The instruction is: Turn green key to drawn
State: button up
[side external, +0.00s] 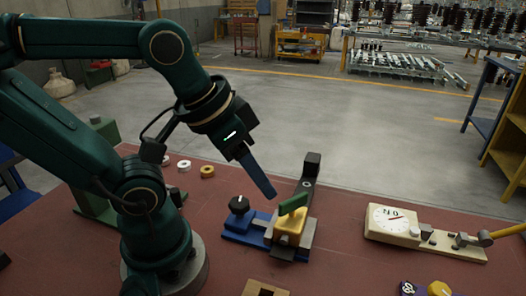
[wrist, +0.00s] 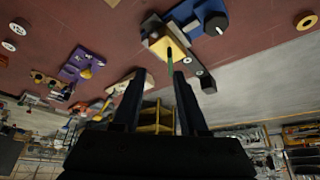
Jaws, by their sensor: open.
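The green key (side external: 293,204) stands on a yellow block (side external: 289,224) on the blue-and-grey fixture, its handle slanting up to the right. My gripper (side external: 271,194) is open and empty, angled down just left of and slightly above the key. In the wrist view, my two dark fingers (wrist: 160,76) are spread apart. The key (wrist: 170,60) shows beyond the fingertips, between them and nearer the right one, seen nearly edge-on. The yellow block (wrist: 165,40) lies behind it. I see no contact between fingers and key; the exact gap cannot be told.
A black knob (side external: 239,204) sits on the fixture's blue base (side external: 241,234) left of the key. A dial board (side external: 380,222) with a lever stands right. Rings (side external: 207,171) lie at the back left.

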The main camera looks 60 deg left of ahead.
aim_at(294, 198)
jog(key=w+f+g, duration=0.1)
jog(key=w, duration=0.1)
jog(key=w+a+f+n+g, duration=0.1)
jog(key=w+g, duration=0.1)
jog(key=w, duration=0.1)
jog(key=w+a+f+g, duration=0.1)
jog(key=w+g, duration=0.1)
jog(key=w, duration=0.1)
jog(key=shift+w+a+n, duration=0.2)
jog(key=shift+w+n, duration=0.05)
jog(key=shift+n, duration=0.15)
notch_tip(294, 198, down, 2)
jog(key=shift+a+f+h, duration=0.1)
jog(key=shift+h, duration=0.2)
jog(key=shift+f, duration=1.95)
grip_shut()
